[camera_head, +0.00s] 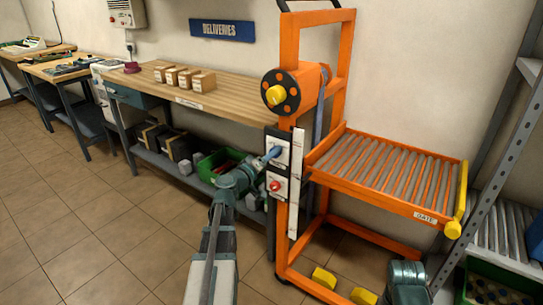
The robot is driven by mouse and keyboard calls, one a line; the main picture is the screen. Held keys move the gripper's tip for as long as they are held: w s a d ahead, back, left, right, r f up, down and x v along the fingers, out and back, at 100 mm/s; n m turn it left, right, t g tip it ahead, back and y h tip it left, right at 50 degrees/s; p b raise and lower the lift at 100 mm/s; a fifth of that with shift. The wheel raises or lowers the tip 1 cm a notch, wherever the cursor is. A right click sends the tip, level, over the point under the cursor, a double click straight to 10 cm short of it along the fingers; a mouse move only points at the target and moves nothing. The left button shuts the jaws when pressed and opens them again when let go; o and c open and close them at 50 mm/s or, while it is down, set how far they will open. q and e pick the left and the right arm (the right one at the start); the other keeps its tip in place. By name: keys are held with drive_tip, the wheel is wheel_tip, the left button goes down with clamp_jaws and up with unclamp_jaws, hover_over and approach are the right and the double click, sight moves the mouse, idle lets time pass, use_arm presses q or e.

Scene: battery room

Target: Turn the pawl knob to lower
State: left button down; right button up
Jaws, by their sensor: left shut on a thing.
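My left gripper (271,155) reaches up from the bottom of the head view to the upper white control plate (282,141) on the orange lift's post. It is shut on a small knob there, which I take to be the pawl knob. The fingers cover most of this knob, so I cannot read its setting. A red knob (275,186) sits on the lower plate, just below the gripper. The orange lift (345,60) has a winch drum (292,88) with a yellow hub above the plates. My right gripper is not in view.
The lift's roller platform (390,165) juts out to the right, with a yellow-ended gate bar (455,228). A wooden bench (225,95) with several small boxes stands behind on the left. A metal rack (500,150) stands at right. The tiled floor at left is clear.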

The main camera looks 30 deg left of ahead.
use_arm(q)
drive_tip(key=shift+c, duration=1.7)
unclamp_jaws()
drive_tip(key=s+a, duration=0.1)
drive_tip(key=s, duration=1.2)
drive_tip(key=shift+s, duration=0.4)
